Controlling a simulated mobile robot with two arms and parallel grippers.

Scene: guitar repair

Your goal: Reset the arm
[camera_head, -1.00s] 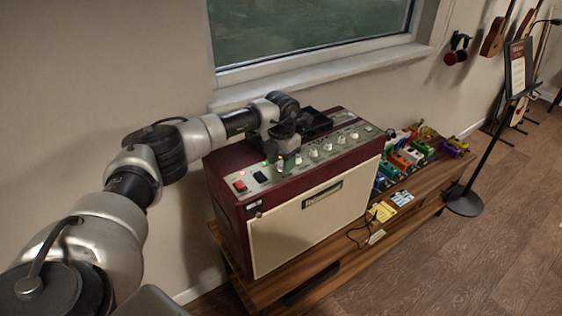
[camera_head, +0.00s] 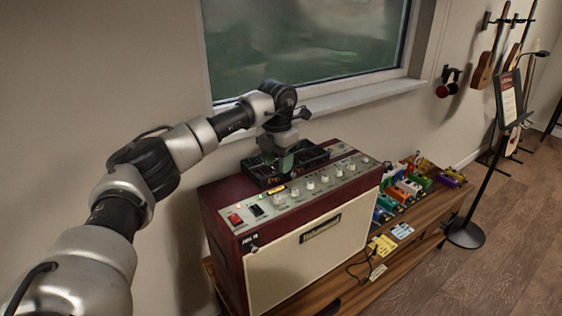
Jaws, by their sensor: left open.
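My left arm reaches in from the left side. Its left gripper (camera_head: 287,163) is above the top of the amplifier, pointing down near the left part of the knob panel. It is open, and I see nothing held in it. The amplifier (camera_head: 322,240) is dark red with a cream front grille. Its control panel (camera_head: 300,191) has a row of pale knobs, a red switch and a black switch. My right gripper is not in view.
A black tray (camera_head: 257,170) sits on the amplifier behind the gripper. Several coloured pedals (camera_head: 407,187) stand on the wooden bench (camera_head: 435,212) to the right. Yellow and blue cards lie by the amplifier. A sign stand (camera_head: 466,234) and wall guitars (camera_head: 483,70) are farther right.

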